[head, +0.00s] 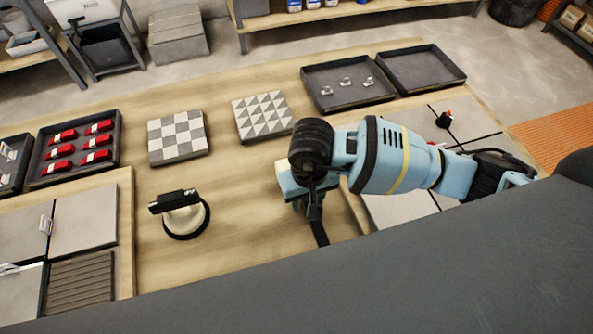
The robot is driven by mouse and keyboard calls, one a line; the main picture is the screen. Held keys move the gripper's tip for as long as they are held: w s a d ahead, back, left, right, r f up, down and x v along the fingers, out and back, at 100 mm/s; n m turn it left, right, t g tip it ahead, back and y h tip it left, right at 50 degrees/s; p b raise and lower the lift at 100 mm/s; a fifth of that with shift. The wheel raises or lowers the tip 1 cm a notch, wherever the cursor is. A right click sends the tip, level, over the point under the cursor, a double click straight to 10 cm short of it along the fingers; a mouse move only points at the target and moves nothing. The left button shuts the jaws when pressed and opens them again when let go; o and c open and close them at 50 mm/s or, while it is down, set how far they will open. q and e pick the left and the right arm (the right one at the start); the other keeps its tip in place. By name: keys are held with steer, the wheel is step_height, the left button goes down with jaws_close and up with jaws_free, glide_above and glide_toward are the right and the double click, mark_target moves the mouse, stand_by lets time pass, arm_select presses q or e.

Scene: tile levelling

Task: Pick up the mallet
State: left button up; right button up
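No mallet can be made out for certain in the head view. My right gripper (308,207) hangs over the wooden table (245,225), just right of its middle, pointing down. Its black wrist and pale blue body hide most of its fingers. A slim dark bar (319,230) reaches down beside it; I cannot tell whether this is a finger or a handle. Whether the gripper is open or shut does not show. A suction lifter (184,217) with a black handle and pale round cup stands on the table to the left, apart from the gripper. My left gripper is out of view.
A checkered tile (177,136) and a triangle-patterned tile (263,115) lie behind. A tray (45,180) holds red wedges; another (325,101) holds small clips. An empty-looking tray (421,69) is beside it. Grey tiles (85,217) lie at left. Bare wood surrounds the lifter.

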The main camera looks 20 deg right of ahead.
jaws_close()
steer(key=shift+r, duration=0.2)
